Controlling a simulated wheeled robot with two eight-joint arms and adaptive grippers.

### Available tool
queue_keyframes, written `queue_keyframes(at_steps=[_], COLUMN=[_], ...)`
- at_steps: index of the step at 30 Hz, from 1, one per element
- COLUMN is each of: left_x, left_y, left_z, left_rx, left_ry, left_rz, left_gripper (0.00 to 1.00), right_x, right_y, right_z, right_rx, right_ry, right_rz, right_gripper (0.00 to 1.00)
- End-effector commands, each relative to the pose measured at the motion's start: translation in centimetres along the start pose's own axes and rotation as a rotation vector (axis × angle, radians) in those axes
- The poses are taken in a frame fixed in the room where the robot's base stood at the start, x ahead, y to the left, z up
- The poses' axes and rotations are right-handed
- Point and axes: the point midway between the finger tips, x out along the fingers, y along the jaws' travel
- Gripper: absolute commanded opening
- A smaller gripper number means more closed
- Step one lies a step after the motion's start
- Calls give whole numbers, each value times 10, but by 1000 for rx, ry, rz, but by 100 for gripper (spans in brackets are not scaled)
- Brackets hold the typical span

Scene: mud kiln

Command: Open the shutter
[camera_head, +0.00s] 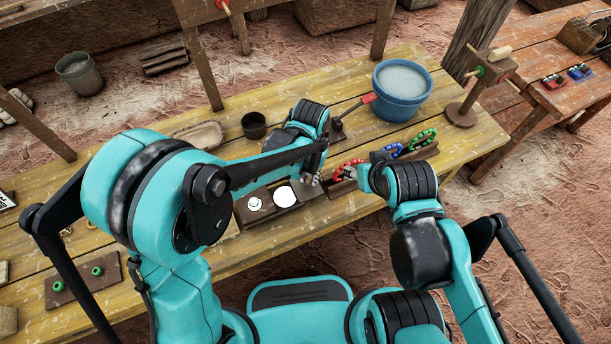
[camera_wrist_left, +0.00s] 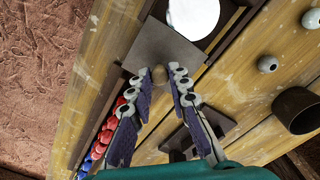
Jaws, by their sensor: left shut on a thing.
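The shutter is a flat grey plate (camera_wrist_left: 160,46) with a small tan knob (camera_wrist_left: 160,77) in the left wrist view. It lies at the end of a dark wooden board beside a bright white disc (camera_wrist_left: 193,14). My left gripper (camera_wrist_left: 163,76) is shut on the knob, one fingertip on each side. In the head view my left gripper (camera_head: 318,176) is low over the board (camera_head: 308,189), and its arm hides much of the shutter. My right gripper (camera_head: 363,178) is by the red beads; its jaw opening is not clear.
Red beads (camera_head: 348,169), blue beads (camera_head: 390,149) and green beads (camera_head: 423,139) lie right of the board. A blue bucket (camera_head: 401,93) stands at the back, and a dark cup (camera_head: 254,126) is behind my left arm.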

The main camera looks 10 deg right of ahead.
Motion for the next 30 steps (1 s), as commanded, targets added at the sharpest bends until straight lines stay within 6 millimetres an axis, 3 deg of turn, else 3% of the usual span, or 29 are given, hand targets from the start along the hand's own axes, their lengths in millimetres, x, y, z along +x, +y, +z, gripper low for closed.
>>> queue_keyframes(at_steps=[1,3,12,16,30], left_x=[0,0,-1,-10,-102], left_y=[0,0,0,0,0], left_z=[0,0,0,0,0], left_rx=[0,0,0,0,0], left_ry=[0,0,0,0,0], left_rz=[0,0,0,0,0], left_gripper=[20,39,39,39,39], right_x=[0,0,0,0,0], right_y=[0,0,0,0,0], right_z=[0,0,0,0,0], right_rx=[0,0,0,0,0], right_ry=[0,0,0,0,0], right_rz=[0,0,0,0,0], right_gripper=[44,44,44,44,44])
